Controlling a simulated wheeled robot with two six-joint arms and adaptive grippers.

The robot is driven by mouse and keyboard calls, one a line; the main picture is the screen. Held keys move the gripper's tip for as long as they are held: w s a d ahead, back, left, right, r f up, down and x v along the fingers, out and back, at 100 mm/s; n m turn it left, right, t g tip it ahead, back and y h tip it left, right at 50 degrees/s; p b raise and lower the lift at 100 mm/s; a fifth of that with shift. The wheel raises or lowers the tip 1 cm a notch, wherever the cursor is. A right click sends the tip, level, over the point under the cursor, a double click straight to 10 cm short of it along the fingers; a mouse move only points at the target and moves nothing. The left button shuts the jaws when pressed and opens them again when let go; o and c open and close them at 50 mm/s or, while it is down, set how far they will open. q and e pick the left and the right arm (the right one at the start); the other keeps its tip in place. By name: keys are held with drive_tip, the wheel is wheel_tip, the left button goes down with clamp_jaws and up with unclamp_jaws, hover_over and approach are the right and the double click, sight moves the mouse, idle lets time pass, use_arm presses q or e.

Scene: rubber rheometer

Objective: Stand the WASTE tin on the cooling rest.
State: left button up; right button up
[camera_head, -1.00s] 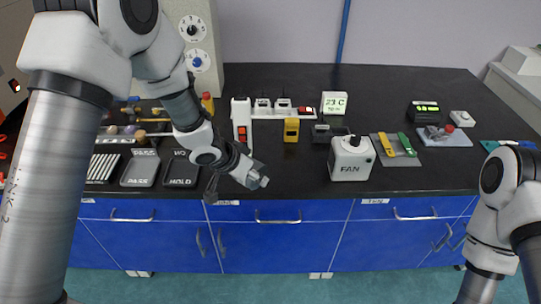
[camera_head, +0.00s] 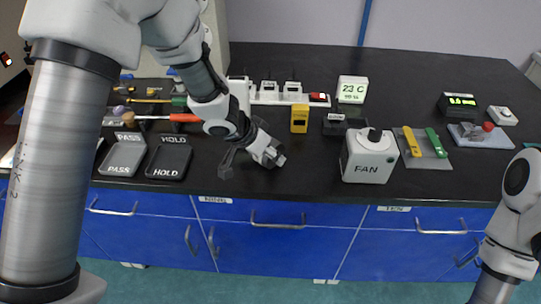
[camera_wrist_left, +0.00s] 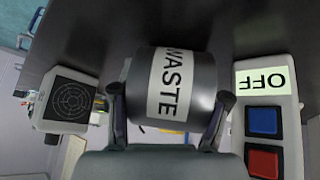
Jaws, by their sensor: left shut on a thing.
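The WASTE tin (camera_wrist_left: 190,88) is a dark grey cylinder with a white band lettered WASTE. In the left wrist view it lies between the two dark fingers of my left gripper (camera_wrist_left: 166,104), which is shut on it; its lettering runs sideways in that picture. In the head view my left gripper (camera_head: 266,151) is over the front of the black bench, left of the FAN box (camera_head: 368,158); I cannot clearly make out the tin there. My right arm shows at the right edge, its gripper outside the picture. I cannot pick out the cooling rest with certainty.
PASS (camera_head: 124,156) and HOLD (camera_head: 169,158) trays lie left of the gripper. A yellow meter (camera_head: 299,118) and a socket strip (camera_head: 278,98) stand behind. The wrist view shows an OFF unit (camera_wrist_left: 265,118) with blue and red buttons, and a dark round grille (camera_wrist_left: 70,100).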

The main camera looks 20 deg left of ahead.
use_arm(q)
drive_tip(key=shift+f, duration=0.2)
drive_tip(key=o, duration=1.5)
